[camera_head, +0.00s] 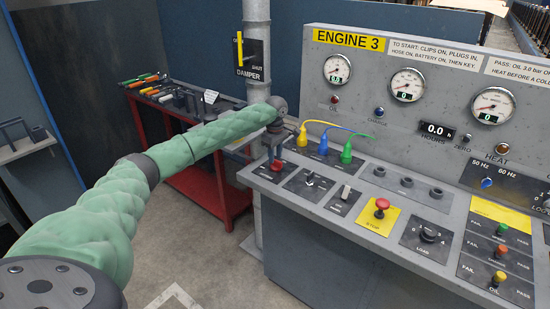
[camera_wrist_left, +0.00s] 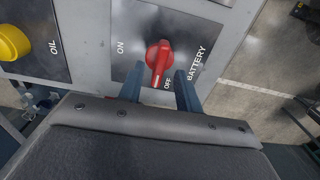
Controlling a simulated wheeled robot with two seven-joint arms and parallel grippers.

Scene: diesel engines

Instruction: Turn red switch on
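The red switch (camera_wrist_left: 158,58) is a rotary knob on the dark BATTERY plate (camera_wrist_left: 122,30), between the words ON and OFF. Its narrow end points to OFF in the left wrist view. In the head view the switch (camera_head: 277,165) shows at the left end of the console, partly hidden by my gripper. My left gripper (camera_head: 277,148) is above it, pointing down. In the left wrist view its two blue fingers (camera_wrist_left: 159,82) are apart, one on each side of the knob's narrow end, with gaps visible. Whether they reach down to the plate I cannot tell. My right gripper is not in view.
Yellow, blue and green clips (camera_head: 346,152) with cables stand just right of the gripper. A red stop button (camera_head: 381,205) and a load knob (camera_head: 430,235) are further right. A red tool cart (camera_head: 205,190) stands behind my left arm. The gauge panel (camera_head: 440,60) rises behind.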

